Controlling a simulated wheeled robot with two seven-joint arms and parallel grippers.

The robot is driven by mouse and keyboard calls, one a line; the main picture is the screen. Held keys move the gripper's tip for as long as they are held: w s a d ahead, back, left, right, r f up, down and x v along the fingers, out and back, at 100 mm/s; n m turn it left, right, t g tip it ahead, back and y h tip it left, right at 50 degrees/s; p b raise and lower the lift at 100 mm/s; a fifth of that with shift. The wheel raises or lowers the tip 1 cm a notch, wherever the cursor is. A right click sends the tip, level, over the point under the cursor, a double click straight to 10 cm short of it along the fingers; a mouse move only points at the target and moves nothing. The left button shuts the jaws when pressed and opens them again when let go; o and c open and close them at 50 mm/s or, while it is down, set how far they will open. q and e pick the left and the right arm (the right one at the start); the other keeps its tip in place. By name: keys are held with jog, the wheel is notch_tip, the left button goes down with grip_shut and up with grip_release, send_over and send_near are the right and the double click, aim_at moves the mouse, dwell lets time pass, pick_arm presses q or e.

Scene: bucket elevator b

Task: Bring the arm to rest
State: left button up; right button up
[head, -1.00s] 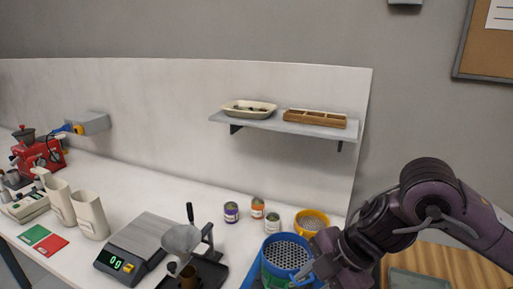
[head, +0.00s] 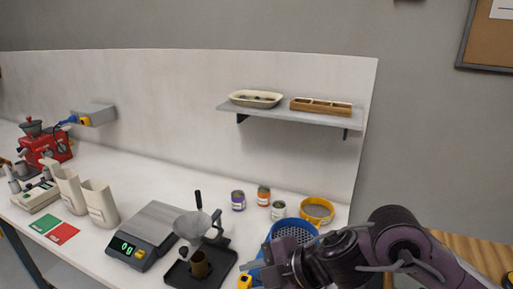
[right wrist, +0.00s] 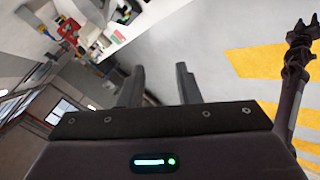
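My right arm comes in from the right in the head view, with its gripper (head: 258,268) low over the front of the bench, in front of a blue mesh-topped container (head: 294,229). In the right wrist view the two fingers of my right gripper (right wrist: 160,88) stand apart with nothing between them. A dark arm at the right edge of the right wrist view seems to be my left one. Its fingertips (right wrist: 309,21) are too small to read. The left arm is not in the head view.
The white bench (head: 150,184) holds a scale (head: 143,236), a funnel stand over a black tray (head: 222,262), small cans (head: 238,200) and a yellow-rimmed sieve (head: 317,211). A wall shelf (head: 290,116) hangs above. Bare floor (right wrist: 235,85) shows in the right wrist view.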

jog(key=w+d+f+m+t+h, duration=0.2)
jog(key=d+f+m+t+h, duration=0.3)
jog(key=m, duration=1)
jog(key=s+d+f+m+g+h, duration=0.4)
jog(key=s+d+f+m+g, duration=0.25)
jog(key=s+d+f, duration=0.75)
notch_tip(320, 180, down, 31)
jog(key=s+d+b, duration=0.1)
jog(key=s+b, duration=0.1)
jog(key=b, duration=0.1)
jog(key=s+d+f+b, duration=0.1)
jog(key=s+f, duration=0.8)
jog(key=f, duration=0.1)
jog(key=s+d+f+g, duration=0.1)
jog(key=s+d+f, duration=0.1)
jog(key=s+f, duration=0.8)
jog(key=shift+s+d+b, duration=0.25)
jog(key=shift+b, duration=0.1)
